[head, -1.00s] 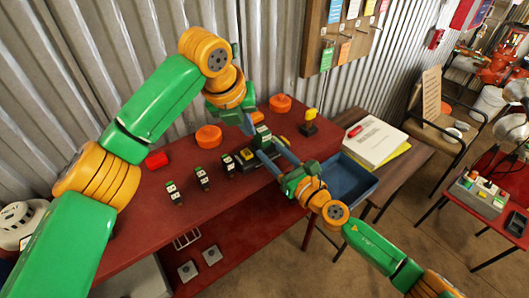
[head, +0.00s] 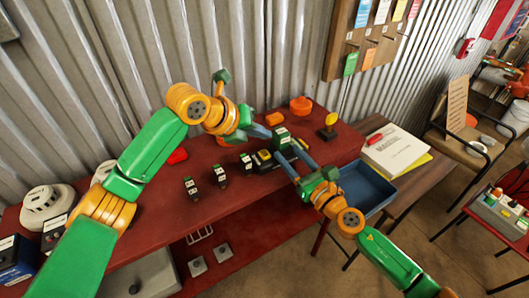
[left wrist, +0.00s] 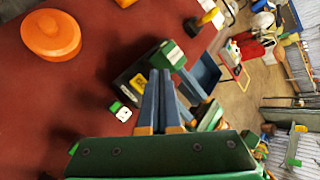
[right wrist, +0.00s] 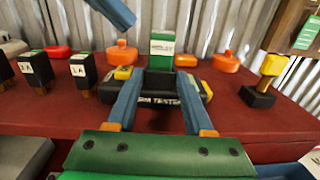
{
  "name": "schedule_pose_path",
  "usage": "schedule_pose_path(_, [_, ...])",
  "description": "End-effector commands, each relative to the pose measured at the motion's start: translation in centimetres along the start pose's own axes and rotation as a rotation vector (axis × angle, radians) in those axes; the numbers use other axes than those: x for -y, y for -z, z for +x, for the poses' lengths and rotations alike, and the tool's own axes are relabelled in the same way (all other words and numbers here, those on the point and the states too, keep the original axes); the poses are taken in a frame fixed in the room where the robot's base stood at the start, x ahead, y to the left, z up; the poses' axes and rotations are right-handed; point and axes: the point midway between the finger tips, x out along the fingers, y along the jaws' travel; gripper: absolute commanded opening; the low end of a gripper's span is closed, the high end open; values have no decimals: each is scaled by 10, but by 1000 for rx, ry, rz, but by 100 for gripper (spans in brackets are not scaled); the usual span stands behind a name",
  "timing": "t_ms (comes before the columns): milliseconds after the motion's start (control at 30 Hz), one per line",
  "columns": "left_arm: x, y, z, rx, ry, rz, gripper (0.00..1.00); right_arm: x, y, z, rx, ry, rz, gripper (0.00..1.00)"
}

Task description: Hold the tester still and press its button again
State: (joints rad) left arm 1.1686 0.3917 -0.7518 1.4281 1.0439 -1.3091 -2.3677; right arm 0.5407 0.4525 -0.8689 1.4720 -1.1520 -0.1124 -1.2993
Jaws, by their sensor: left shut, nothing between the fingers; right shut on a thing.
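The tester (head: 264,168) is a dark box with a yellow button (head: 264,154) on the red bench. It shows lettering at its front in the right wrist view (right wrist: 158,103). A green block with a white label (right wrist: 162,46) stands upright at it, between my right fingers in that picture. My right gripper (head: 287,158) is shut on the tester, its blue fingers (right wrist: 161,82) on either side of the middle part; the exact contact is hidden. My left gripper (head: 258,131) is shut and empty, above and left of the tester, fingertips together (left wrist: 166,78) and apart from the button.
Several green-topped modules (head: 219,175) stand left of the tester. Orange discs (head: 300,104) and a yellow-topped post (head: 328,126) stand behind and to the right. A blue tray (head: 366,186) and a binder (head: 394,148) lie to the right. White detectors (head: 46,201) stand far left.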

Motion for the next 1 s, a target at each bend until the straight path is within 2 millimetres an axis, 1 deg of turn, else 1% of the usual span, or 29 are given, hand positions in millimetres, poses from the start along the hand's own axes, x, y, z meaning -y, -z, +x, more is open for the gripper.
schedule_pose_path(100, [-8,8,11,-1,0,-1,0,0,1,0,-2,1,-1,0])
schedule_pose_path(300, [-16,16,22,-1,-1,0,0,0,1,0,-2,1,-1,0])
schedule_pose_path(1000, [-17,17,23,0,0,0,0,0,1,0,-1,1,0,0])
